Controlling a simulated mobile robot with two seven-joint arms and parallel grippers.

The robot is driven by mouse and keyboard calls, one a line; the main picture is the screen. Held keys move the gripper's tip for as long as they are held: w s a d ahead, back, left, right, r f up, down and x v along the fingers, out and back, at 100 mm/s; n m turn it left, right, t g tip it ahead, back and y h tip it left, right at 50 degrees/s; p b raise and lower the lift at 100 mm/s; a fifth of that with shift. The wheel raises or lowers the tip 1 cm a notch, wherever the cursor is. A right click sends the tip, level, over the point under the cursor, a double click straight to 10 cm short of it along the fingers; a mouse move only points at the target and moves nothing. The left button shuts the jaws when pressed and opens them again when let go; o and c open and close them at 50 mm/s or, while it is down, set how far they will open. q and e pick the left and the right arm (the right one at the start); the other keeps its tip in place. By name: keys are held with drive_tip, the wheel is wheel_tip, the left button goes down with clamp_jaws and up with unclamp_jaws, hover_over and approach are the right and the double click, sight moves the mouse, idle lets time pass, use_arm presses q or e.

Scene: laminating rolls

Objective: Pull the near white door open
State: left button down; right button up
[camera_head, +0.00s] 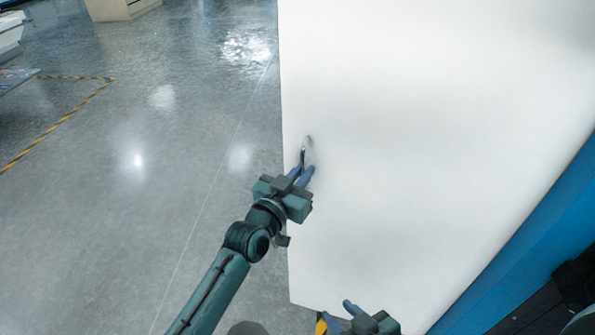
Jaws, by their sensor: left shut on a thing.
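The white door (420,130) fills the right half of the head view as a large flat panel. Its left edge stands free against the grey floor. Its right side borders a blue frame. A small metal handle (304,156) sits near the door's left edge. My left gripper (302,174) is at this handle, its blue fingers shut on it and hiding its lower part. My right gripper (341,313) is at the bottom of the view, near the door's lower edge, with its fingers apart and nothing visible between them.
The blue frame (530,240) runs along the door's right side, with dark parts at the lower right corner. Open grey floor (130,220) lies to the left, with yellow-black tape (60,126). A pale box (118,8) stands far off at the top.

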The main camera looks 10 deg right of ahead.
use_arm(q)
drive_tip(key=shift+s, duration=0.1)
idle(0.3)
drive_tip(key=c, duration=1.9)
unclamp_jaws()
drive_tip(key=v, duration=1.3)
